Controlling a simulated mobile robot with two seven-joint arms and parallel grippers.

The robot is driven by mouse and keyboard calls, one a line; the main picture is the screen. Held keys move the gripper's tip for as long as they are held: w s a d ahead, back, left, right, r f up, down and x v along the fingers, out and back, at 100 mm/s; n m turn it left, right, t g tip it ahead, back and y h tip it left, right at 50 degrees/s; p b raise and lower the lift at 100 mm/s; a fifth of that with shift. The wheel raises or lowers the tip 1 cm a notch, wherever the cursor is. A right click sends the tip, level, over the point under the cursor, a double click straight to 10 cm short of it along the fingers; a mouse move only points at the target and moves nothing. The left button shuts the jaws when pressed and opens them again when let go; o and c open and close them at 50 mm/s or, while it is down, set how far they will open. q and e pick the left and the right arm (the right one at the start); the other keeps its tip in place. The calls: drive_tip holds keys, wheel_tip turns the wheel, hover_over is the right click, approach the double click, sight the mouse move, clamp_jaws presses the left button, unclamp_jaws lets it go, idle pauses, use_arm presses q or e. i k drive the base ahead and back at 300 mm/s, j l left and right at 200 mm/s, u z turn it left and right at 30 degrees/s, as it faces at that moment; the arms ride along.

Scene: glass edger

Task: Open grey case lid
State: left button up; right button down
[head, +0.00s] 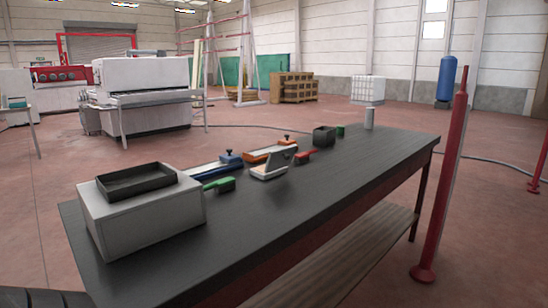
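A small grey case (269,172) stands on the dark workbench (330,205), near its middle. Its grey lid (281,157) appears raised and tilted up at the back; the inside is too small to make out. A larger light grey box (150,222) stands at the near left end of the bench. Neither of my grippers is in view.
A black tray (136,181) lies on the larger box. Beside the small case are a green-handled brush (219,185), a red brush (304,156), and blue (215,167) and orange (268,152) tools. A red post (445,185) stands right of the bench. The bench's front half is clear.

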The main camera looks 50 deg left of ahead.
sight(280, 159)
drive_tip(key=i+u, duration=0.2)
drive_tip(key=u, duration=0.25)
drive_tip(key=i+l+u, duration=0.1)
drive_tip(key=u, duration=0.3)
drive_tip(key=i+l+u, duration=0.15)
drive_tip(key=u, duration=0.3)
drive_tip(key=i+l, duration=0.05)
drive_tip(key=i, duration=0.05)
